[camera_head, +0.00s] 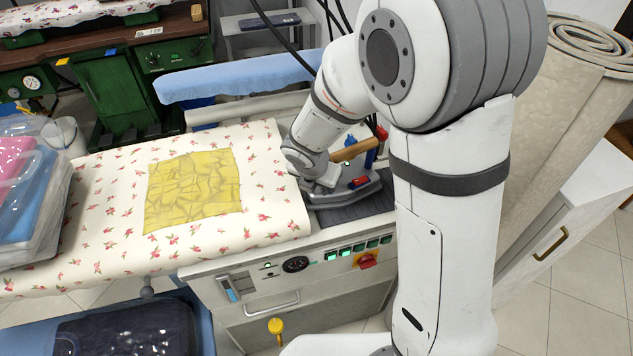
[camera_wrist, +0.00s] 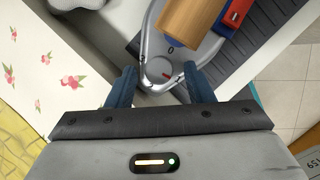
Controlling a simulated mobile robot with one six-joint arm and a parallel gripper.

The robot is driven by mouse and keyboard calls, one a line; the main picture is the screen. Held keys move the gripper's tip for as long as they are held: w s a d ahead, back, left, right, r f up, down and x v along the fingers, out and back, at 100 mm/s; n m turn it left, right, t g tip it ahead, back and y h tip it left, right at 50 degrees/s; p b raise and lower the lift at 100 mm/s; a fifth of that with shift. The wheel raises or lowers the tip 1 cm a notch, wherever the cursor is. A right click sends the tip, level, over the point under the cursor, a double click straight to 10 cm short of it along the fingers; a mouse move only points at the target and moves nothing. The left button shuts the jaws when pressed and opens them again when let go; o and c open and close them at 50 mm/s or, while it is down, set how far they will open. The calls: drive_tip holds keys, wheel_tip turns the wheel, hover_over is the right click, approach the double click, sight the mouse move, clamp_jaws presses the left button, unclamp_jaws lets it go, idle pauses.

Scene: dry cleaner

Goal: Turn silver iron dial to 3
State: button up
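The silver iron (camera_head: 350,192), with a wooden handle (camera_head: 357,149), rests on a dark ribbed pad right of the floral board. In the wrist view the iron (camera_wrist: 212,47) shows its round grey dial (camera_wrist: 159,69) near its tip. The dial has a small red mark on its lower right part, and a "0" is printed on the iron just above it. My gripper (camera_wrist: 161,84) is open, with one blue finger on each side of the dial. A gap shows at the left finger; contact at the right finger is unclear. In the head view my arm hides the fingertips.
A yellow cloth (camera_head: 192,190) lies on the floral ironing board (camera_head: 100,218). The front panel (camera_head: 290,270) carries several switches and a red knob (camera_head: 367,261). A blue padded board (camera_head: 235,76) lies behind. A white cabinet (camera_head: 560,215) stands at right.

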drive_tip(key=c, duration=0.9)
drive_tip(key=shift+a, duration=0.1)
drive_tip(key=shift+c, duration=0.2)
